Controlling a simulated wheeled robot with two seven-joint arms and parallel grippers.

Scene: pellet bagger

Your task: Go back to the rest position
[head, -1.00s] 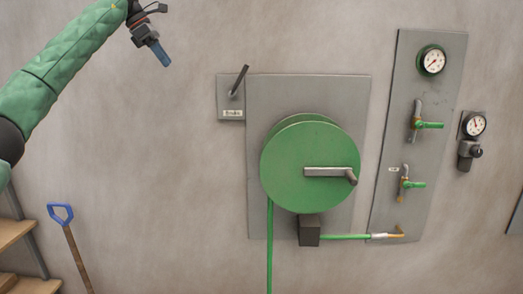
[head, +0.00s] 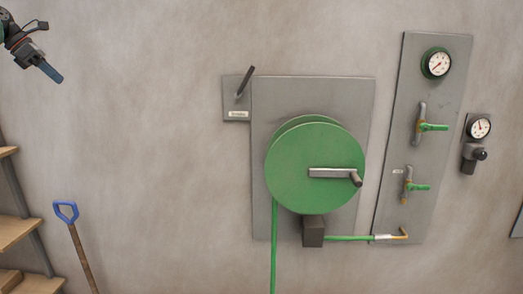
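My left gripper (head: 48,72) is at the upper left of the head view, in front of the bare wall and well apart from the panels. Its blue fingers point down and to the right. They look close together in side view, and I cannot tell whether they are open or shut. Most of my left arm is outside the picture. My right gripper is not in view.
A green hose reel (head: 315,150) with a crank is on a grey wall plate (head: 345,95). A brake lever (head: 244,82) is at its left. A valve panel (head: 405,130) and a small gauge (head: 479,127) are at right. A shovel (head: 67,212) and wooden shelves (head: 15,230) are at lower left.

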